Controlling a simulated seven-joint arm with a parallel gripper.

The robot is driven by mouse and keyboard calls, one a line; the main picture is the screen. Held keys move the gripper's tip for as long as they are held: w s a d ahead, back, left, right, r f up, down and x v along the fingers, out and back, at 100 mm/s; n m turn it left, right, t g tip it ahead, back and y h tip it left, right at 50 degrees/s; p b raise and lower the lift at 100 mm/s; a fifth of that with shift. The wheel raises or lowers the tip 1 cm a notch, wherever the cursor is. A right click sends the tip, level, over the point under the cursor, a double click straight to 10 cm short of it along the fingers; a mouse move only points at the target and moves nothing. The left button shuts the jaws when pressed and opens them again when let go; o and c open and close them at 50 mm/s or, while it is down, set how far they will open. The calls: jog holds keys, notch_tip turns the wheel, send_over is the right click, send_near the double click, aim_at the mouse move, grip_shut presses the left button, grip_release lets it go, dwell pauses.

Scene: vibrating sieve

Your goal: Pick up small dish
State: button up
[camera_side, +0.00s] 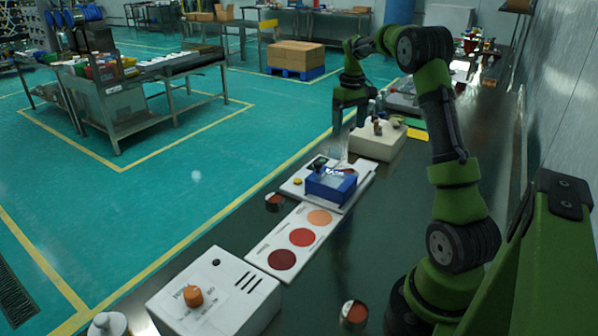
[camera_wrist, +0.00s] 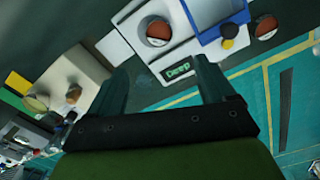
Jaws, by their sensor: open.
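One small dish (camera_wrist: 158,32) with a reddish-brown and white inside sits on the white base plate (camera_wrist: 120,50) in the wrist view. A second small dish (camera_wrist: 265,27) sits on the dark table beside the blue tray (camera_wrist: 212,22); the side view shows it near the table's left edge (camera_side: 274,201). A third dish (camera_side: 353,313) stands at the front of the table near my base. My gripper (camera_side: 349,122) is open and empty, raised above the table behind the blue tray. In the wrist view its fingers (camera_wrist: 162,70) are spread, short of the plate dish.
A white board with three coloured circles (camera_side: 303,237) and a white box with an orange knob (camera_side: 215,292) lie nearer the camera. A faint transparent object (camera_side: 340,147) shows below my gripper.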

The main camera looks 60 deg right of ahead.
notch_tip(320, 180, down, 15)
jog(key=shift+d+r, duration=0.1)
jog(key=shift+r, duration=0.05)
dwell(0.4)
jog(key=shift+c, duration=0.3)
